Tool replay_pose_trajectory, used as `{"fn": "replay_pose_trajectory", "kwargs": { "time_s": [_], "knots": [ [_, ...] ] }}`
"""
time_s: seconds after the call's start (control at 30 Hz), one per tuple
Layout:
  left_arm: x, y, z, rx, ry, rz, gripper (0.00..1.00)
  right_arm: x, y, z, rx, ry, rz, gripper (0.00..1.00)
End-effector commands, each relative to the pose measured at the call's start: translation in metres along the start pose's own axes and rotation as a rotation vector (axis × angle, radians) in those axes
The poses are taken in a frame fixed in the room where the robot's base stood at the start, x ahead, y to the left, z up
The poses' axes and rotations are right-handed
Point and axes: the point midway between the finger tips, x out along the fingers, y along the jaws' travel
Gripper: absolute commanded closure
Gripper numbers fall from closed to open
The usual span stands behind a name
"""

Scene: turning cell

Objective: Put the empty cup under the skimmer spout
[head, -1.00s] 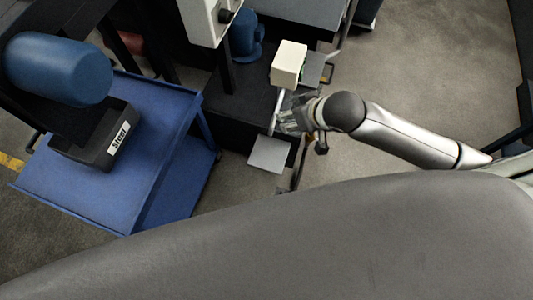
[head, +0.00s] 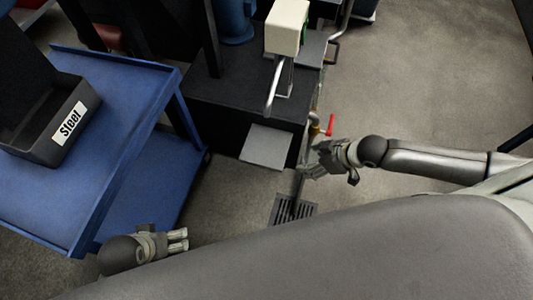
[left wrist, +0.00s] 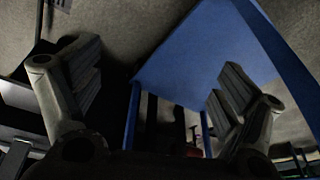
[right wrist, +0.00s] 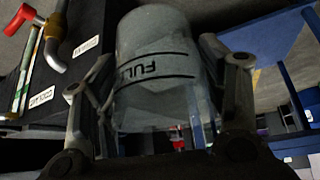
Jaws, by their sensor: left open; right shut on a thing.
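My right gripper (head: 322,160) is shut on a clear cup, to the right of the spout and the grey plate. In the right wrist view the cup (right wrist: 153,88) sits between both fingers, with a FULL line printed on it; it looks clear inside. The skimmer spout (head: 272,92) is a metal tube hanging from a cream box (head: 286,28). A light grey plate (head: 265,147) lies low, below the spout in the picture. My left gripper (head: 178,240) is open and empty, low at the left; its fingers stand apart in the left wrist view (left wrist: 160,85).
A blue cart (head: 140,95) stands at the left with a dark bin labelled Steel (head: 62,130). A dark tank (head: 225,100) is beside the spout. A red-handled valve (head: 330,124) is close to my right gripper. A floor drain (head: 292,209) lies below it.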

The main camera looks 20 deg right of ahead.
Motion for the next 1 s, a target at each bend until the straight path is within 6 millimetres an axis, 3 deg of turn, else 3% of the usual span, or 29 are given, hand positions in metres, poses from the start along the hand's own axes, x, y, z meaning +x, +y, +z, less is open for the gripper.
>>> {"fn": "replay_pose_trajectory", "kwargs": {
  "time_s": [0.03, 0.1, 0.27, 0.43, 0.73, 1.0],
  "knots": [
    [0.002, 0.000, 0.002, 0.000, 0.009, -0.001, 0.08, 0.013, 0.004, 0.012, -0.007, -0.001, -0.002, 0.58],
    [-0.005, -0.001, 0.002, -0.001, 0.012, -0.002, 0.08, 0.017, 0.006, 0.019, -0.014, 0.000, -0.006, 0.58],
    [-0.017, -0.001, 0.003, -0.002, 0.018, -0.003, 0.08, 0.024, 0.008, 0.022, -0.021, 0.003, -0.013, 0.58],
    [-0.036, -0.001, 0.004, -0.003, 0.030, -0.005, 0.08, 0.042, 0.007, -0.008, -0.022, 0.010, -0.015, 0.58],
    [-0.020, -0.001, 0.008, -0.003, 0.027, -0.005, 0.08, 0.082, 0.005, -0.072, -0.022, 0.007, -0.014, 0.58],
    [-0.016, 0.000, -0.001, -0.001, 0.068, -0.003, 0.08, 0.096, 0.005, -0.093, -0.021, 0.002, -0.014, 0.58]
  ]
}}
